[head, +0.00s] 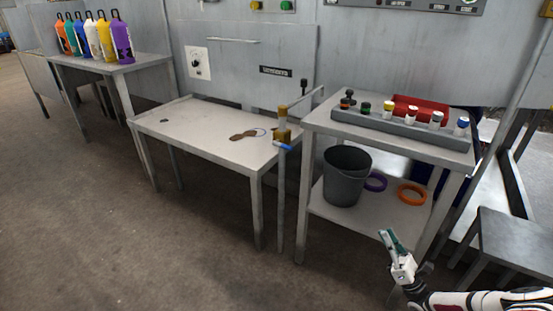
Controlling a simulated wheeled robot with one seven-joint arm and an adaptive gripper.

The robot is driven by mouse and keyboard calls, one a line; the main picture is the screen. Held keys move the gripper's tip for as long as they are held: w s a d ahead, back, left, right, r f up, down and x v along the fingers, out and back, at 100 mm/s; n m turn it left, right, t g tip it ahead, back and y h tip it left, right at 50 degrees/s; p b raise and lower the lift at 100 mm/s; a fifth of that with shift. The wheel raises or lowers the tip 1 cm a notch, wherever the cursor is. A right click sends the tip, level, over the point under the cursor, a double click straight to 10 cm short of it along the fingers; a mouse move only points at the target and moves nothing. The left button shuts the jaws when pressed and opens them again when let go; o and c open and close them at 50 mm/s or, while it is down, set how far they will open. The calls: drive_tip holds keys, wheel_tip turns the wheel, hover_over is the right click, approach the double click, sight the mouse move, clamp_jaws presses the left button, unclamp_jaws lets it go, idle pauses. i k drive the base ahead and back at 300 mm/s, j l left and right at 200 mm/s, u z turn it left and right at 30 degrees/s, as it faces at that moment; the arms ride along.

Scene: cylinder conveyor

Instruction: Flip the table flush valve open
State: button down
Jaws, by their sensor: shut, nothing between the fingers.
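The flush valve, a brass body (283,134) with a small blue handle (283,146), sits on an upright pipe (281,195) at the right front corner of the low white table (185,118). The handle lies roughly across the pipe; the valve's inner state cannot be seen. My gripper (387,238) is at the lower right, in front of the right-hand table's lower shelf, well apart from the valve. Its fingers are together and hold nothing.
The right-hand table (325,122) carries a grey rack (400,129) of small capped items and a red tray (420,110). Below are a grey bucket (345,177), a purple ring (376,182) and an orange ring (412,194). Bottles (107,38) stand far left. Front floor is clear.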

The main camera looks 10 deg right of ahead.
sight(278, 143)
drive_tip(key=i+j+u, duration=0.1)
drive_tip(key=i+j, duration=0.15)
drive_tip(key=i, duration=0.15)
drive_tip(key=i+j+u, duration=0.1)
drive_tip(key=i+j, duration=0.15)
drive_tip(key=i, duration=0.15)
